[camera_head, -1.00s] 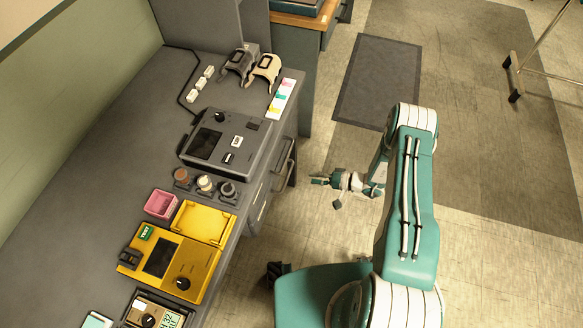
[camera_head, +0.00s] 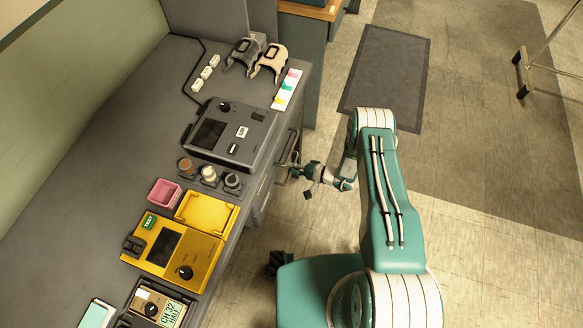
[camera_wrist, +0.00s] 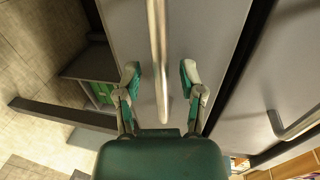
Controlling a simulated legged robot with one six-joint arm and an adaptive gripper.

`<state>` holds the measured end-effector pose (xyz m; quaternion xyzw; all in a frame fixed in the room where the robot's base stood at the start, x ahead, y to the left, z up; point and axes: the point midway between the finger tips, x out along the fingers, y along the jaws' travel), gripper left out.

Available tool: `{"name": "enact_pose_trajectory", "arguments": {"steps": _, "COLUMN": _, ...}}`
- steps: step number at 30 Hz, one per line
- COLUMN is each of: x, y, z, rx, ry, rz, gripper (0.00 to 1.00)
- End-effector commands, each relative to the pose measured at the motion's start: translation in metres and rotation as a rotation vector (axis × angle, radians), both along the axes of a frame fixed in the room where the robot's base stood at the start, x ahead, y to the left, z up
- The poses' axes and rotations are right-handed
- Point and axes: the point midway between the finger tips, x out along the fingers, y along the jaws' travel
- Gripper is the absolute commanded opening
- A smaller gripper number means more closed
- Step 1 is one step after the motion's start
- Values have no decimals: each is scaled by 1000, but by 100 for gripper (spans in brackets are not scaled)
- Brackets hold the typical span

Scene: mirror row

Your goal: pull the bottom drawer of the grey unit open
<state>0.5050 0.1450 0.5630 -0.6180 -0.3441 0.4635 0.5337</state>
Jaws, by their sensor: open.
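The grey unit (camera_head: 262,190) stands under the bench's right side. In the wrist view, a pale grey drawer front (camera_wrist: 215,30) fills the middle, with the floor visible to its left. Its long metal bar handle (camera_wrist: 157,40) runs down between the fingers of my gripper (camera_wrist: 160,74). The fingers are open, one on each side of the bar, apart from it. A dark gap separates this front from another drawer front at right, which has its own handle (camera_wrist: 296,126). In the head view my gripper (camera_head: 291,166) is beside the unit's front, partly unclear.
The bench top (camera_head: 95,150) holds a dark grey instrument (camera_head: 228,133), a yellow tester (camera_head: 180,250), a pink bin (camera_head: 164,192) and several small items. A dark mat (camera_head: 387,70) lies on the floor beyond my arm. Open floor lies to the right.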

Motion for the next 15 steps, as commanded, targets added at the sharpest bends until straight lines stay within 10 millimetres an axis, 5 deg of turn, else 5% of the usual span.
{"name": "enact_pose_trajectory", "arguments": {"steps": 7, "x": 1, "y": 1, "z": 0, "rx": 0, "ry": 0, "rz": -1, "gripper": 51}}
{"name": "enact_pose_trajectory", "arguments": {"steps": 8, "x": 1, "y": 1, "z": 0, "rx": 0, "ry": 0, "rz": -1, "gripper": 47}}
{"name": "enact_pose_trajectory", "arguments": {"steps": 11, "x": 1, "y": 1, "z": 0, "rx": 0, "ry": 0, "rz": -1, "gripper": 2}}
{"name": "enact_pose_trajectory", "arguments": {"steps": 15, "x": 1, "y": 1, "z": 0, "rx": -1, "ry": 0, "rz": 0, "gripper": 0}}
